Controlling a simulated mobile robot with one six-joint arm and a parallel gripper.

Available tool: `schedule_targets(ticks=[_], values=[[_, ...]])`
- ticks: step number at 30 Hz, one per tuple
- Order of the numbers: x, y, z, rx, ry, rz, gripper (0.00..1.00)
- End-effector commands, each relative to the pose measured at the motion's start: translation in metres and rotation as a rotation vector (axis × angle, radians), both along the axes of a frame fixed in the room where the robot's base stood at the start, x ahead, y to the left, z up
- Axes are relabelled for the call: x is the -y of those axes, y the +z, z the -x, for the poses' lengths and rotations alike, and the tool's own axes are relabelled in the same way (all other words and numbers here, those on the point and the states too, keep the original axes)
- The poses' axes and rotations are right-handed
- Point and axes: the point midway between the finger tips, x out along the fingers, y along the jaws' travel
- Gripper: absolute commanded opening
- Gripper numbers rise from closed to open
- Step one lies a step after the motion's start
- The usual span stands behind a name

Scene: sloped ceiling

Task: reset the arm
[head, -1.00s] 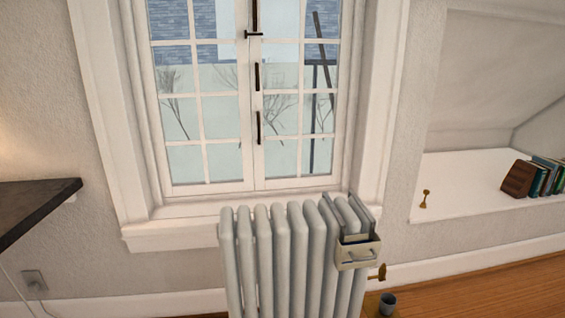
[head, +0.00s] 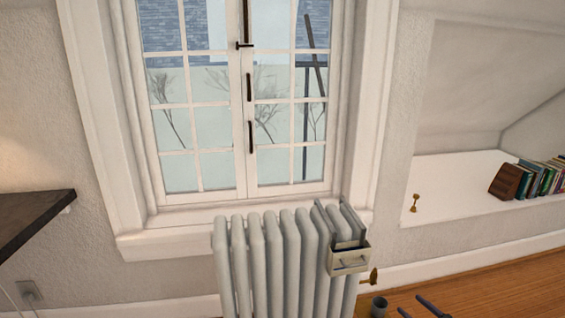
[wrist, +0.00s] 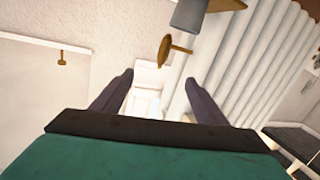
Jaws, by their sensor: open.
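My gripper (wrist: 159,78) shows in the wrist view with its two dark fingers spread apart and nothing between them. In the head view two dark finger-like tips, probably my gripper (head: 419,307), show at the bottom edge, right of the radiator and over the wooden floor. The rest of the arm is out of view there.
A white radiator (head: 265,265) with a small box (head: 349,262) on its right end stands under the window (head: 240,100). Books (head: 540,177) sit in the right alcove. A dark shelf (head: 35,220) juts in at left.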

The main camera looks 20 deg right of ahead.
Motion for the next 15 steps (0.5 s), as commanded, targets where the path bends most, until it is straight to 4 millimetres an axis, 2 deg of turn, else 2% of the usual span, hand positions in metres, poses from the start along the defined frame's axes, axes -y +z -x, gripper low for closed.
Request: schedule_targets(ticks=[1,6,15], values=[[-0.008,0.008,-0.012,-0.005,-0.032,0.007,0.67],[-0.020,0.011,-0.044,-0.034,-0.154,0.027,0.67],[-0.047,0.008,-0.078,-0.142,-0.353,0.044,0.67]])
